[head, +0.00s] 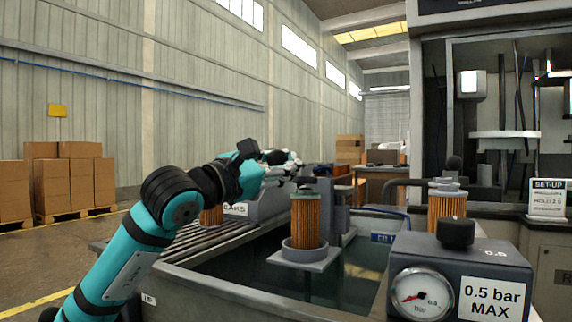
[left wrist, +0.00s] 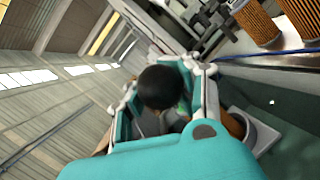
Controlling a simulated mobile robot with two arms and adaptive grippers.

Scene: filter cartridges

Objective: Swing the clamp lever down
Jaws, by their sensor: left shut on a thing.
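My left gripper (head: 288,165) reaches in from the left and is at the top of the clamp post, beside the upright orange pleated filter cartridge (head: 306,222). In the left wrist view, its fingers (left wrist: 165,100) are closed around the round black knob (left wrist: 161,87) of the clamp lever. The lever's shaft is mostly hidden by the fingers. The cartridge stands in a grey cup (head: 303,257) over the dark tank. The cup also shows in the left wrist view (left wrist: 262,134). My right gripper is not in view.
A gauge box (head: 470,285) with a black knob (head: 456,233) stands at the front right. Another cartridge (head: 446,212) stands behind it. A roller conveyor (head: 205,245) runs along the left of the tank (head: 215,290). Cardboard boxes (head: 75,180) are far left.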

